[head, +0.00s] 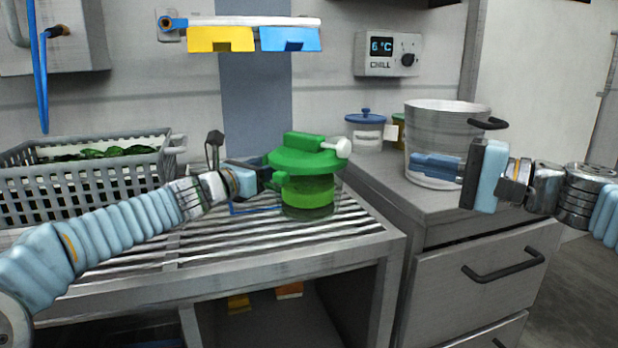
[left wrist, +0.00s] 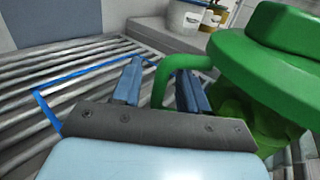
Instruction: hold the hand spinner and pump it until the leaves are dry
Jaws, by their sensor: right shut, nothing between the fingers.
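The hand spinner (head: 305,160) stands on the slatted rack. It has a green lid, a pump lever with a white knob (head: 343,147), and a clear bowl with green inside. I cannot tell how wet the leaves are. My left gripper (head: 268,178) is at the spinner's left side. In the left wrist view, the green side handle (left wrist: 163,88) lies between its fingers (left wrist: 160,88), close to the right finger, with a gap to the left one. My right gripper (head: 415,163) is shut and empty, in front of the steel pot, to the right of the spinner.
A grey crate (head: 85,185) with leaves stands at the left of the rack (head: 250,255). The steel pot (head: 440,118) and a blue-lidded jar (head: 366,130) stand on the right counter. A bar with yellow and blue tags (head: 222,38) hangs above. A blue outline (left wrist: 50,100) marks the rack.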

